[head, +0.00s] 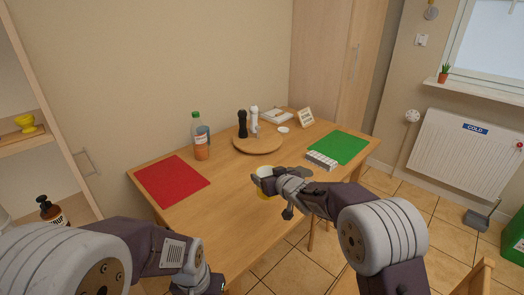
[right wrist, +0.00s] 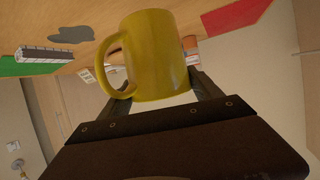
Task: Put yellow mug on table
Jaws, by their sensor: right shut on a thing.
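The yellow mug (right wrist: 160,58) fills the middle of the right wrist view, with its handle to the left, between the fingers of my right gripper (right wrist: 158,92). In the head view the mug (head: 265,188) is mostly hidden behind my right gripper (head: 274,183), which is shut on it. The mug appears over the front part of the wooden table (head: 222,205); I cannot tell whether it touches the top. My left arm is low at the left of the head view, and its gripper's fingertips do not show.
On the table are a red mat (head: 171,181), a green mat (head: 340,147), a white ridged block (head: 321,160), a bottle (head: 200,140) and a round board (head: 258,146) with black and white mills. A shelf (head: 20,140) stands left.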

